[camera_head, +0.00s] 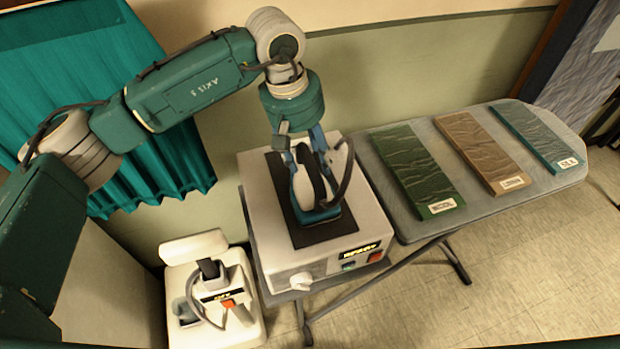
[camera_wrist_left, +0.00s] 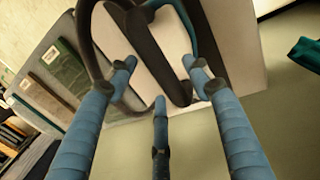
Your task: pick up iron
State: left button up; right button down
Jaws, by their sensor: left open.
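The iron (camera_head: 308,189), white with a dark handle and a teal base rim, rests on a black mat (camera_head: 321,233) on top of a white steam station box (camera_head: 262,205). My left gripper (camera_head: 301,143) is right above and behind the iron, with its blue fingers pointing down around the handle end. In the left wrist view the open blue fingers (camera_wrist_left: 160,95) spread around the iron's handle (camera_wrist_left: 138,45); whether they touch it I cannot tell. A dark cord loops beside the iron. My right gripper is not in view.
An ironing board (camera_head: 487,213) extends right of the station, bearing green (camera_head: 416,170), brown (camera_head: 486,153) and teal (camera_head: 539,136) fabric panels. A white appliance (camera_head: 218,290) stands on the floor at left. A wall is behind and a teal curtain hangs at left.

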pick_arm(q)
jog(key=shift+w+d+f, duration=0.1)
jog(key=shift+d+f, duration=0.05)
jog(key=shift+f, duration=0.5)
jog(key=shift+d+f, duration=0.1)
jog(key=shift+f, duration=0.5)
grip_shut()
jog(key=shift+w+r, duration=0.15)
jog(key=shift+r, duration=0.1)
